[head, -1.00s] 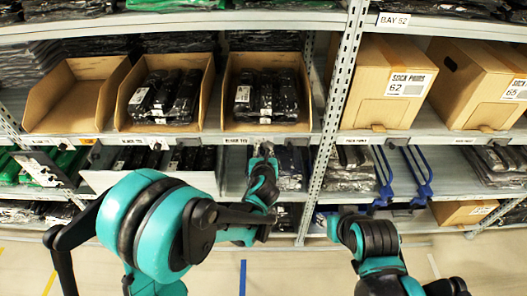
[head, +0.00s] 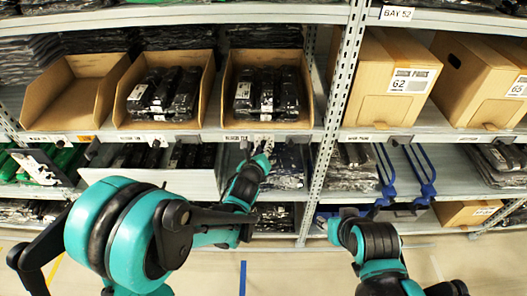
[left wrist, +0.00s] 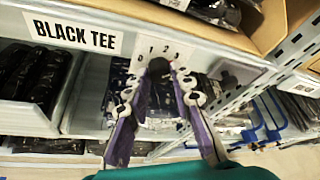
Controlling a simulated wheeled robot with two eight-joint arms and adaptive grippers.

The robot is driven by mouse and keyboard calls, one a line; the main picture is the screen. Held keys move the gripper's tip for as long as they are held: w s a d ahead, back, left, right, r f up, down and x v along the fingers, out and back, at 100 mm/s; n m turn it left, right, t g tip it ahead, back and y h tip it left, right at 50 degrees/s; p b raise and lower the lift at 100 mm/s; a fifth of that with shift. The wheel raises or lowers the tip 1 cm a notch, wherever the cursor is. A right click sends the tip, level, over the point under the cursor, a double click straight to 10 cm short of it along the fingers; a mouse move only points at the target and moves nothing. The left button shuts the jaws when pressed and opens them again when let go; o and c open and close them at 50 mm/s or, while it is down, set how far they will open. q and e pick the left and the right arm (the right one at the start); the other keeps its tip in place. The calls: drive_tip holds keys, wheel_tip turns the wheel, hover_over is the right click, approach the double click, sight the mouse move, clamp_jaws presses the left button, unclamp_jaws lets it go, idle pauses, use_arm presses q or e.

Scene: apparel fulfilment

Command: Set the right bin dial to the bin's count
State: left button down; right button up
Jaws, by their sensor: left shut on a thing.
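The right bin (head: 229,98) is an open cardboard bin on the middle shelf. Three black wrapped packs (head: 266,92) show side by side in it; whether more lie beneath is hidden. Its dial is on the shelf edge below, a white plate (left wrist: 152,47) marked 0, 1, 2, 3 with a dark knob (left wrist: 158,66), right of a "BLACK TEE" label (left wrist: 70,33). My left gripper (head: 259,150) is at the dial, its fingers (left wrist: 161,77) shut on the knob from both sides. The knob's pointer cannot be read. My right arm shows at lower right, but its fingers are not visible.
To the left stand a middle bin (head: 125,92) with black packs and an empty bin (head: 75,95). A metal upright (head: 335,100) is right of the dial. Blue brackets (head: 424,175) stick out further right. Lower shelves hold packed garments.

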use_arm(q)
drive_tip(key=shift+a+f+n+t+h+b, duration=0.1)
drive_tip(key=shift+n+t+h+b, duration=0.35)
drive_tip(key=shift+n, duration=0.8)
drive_tip(key=shift+a+f+n+t+h+b, duration=0.15)
drive_tip(key=shift+n+t+h+b, duration=0.15)
drive_tip(key=shift+n+h+b, duration=0.65)
drive_tip(key=shift+f+n+t+h+b, duration=0.1)
drive_tip(key=shift+n+t+h+b, duration=0.25)
drive_tip(key=shift+n, duration=1.15)
drive_tip(key=c, duration=1.3)
unclamp_jaws()
drive_tip(key=v, duration=0.7)
drive_tip(key=shift+s, duration=0.3)
drive_tip(key=shift+r, duration=0.1)
